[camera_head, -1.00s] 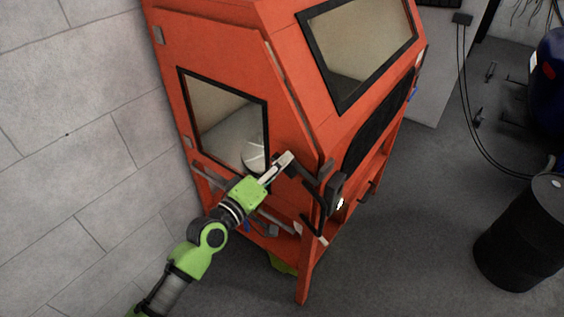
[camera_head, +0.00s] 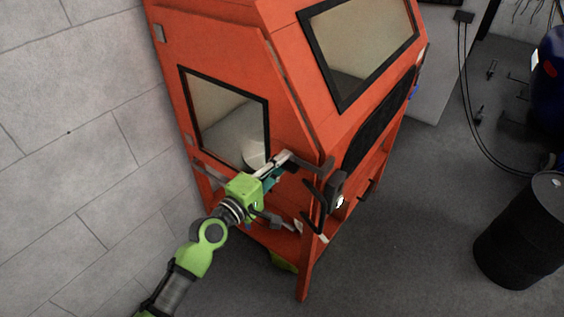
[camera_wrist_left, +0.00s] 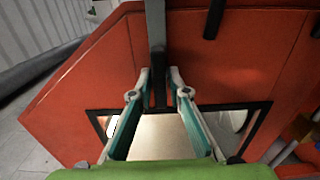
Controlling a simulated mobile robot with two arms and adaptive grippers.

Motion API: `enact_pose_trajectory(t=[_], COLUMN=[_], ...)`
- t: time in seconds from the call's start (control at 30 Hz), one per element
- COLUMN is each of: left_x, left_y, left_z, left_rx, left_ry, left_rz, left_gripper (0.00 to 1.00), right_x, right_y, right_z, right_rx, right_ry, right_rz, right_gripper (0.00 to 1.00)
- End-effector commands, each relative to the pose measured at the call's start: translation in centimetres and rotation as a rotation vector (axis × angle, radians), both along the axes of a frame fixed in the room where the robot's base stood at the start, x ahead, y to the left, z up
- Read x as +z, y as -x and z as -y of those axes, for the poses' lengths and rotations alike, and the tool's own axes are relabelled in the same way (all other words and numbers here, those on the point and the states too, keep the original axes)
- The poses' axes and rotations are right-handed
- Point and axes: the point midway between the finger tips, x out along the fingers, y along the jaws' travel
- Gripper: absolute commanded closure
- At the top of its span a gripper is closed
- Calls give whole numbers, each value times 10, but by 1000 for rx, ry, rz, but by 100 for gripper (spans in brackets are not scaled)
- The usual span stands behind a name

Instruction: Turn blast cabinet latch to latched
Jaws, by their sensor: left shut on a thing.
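The orange blast cabinet (camera_head: 225,60) stands against the block wall, its side door with a dark-framed window facing my left arm. Its latch (camera_head: 306,165) is a dark grey bar at the door's lower front edge, running nearly level towards the front corner. My left gripper (camera_head: 281,161) is at the bar's wall-side end. In the left wrist view the latch bar (camera_wrist_left: 156,28) comes down from the top edge between the fingertips of my left gripper (camera_wrist_left: 159,75), which close on its end. The contact itself is small and partly hidden. My right gripper is not in view.
A black drum (camera_head: 525,235) stands on the floor at the right, with a blue drum behind it. A dark bracket-like part (camera_head: 336,188) juts from the cabinet's front corner beside the latch. The grey floor between cabinet and drums is mostly clear.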

Motion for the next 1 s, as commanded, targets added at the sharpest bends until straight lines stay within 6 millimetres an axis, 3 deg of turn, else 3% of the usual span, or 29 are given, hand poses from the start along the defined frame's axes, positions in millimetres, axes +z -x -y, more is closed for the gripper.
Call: enact_pose_trajectory(t=[0.27, 0.3, 0.37, 0.77, 1.0], left_x=[0, 0, 0, -1, -3], left_y=[0, 0, 0, 4, 37], left_z=[0, 0, 0, -3, -27], left_rx=[1, 1, 1, 1, 1], left_ry=[2, 2, 1, -1, -5], left_rz=[-1, -1, -1, -1, -3], left_gripper=[100, 78, 67, 67, 67], right_x=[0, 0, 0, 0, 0], right_y=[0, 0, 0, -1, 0], right_z=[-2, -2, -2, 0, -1], right_rx=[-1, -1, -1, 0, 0], right_ry=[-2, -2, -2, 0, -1], right_rz=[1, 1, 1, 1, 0], right_gripper=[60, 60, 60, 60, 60])
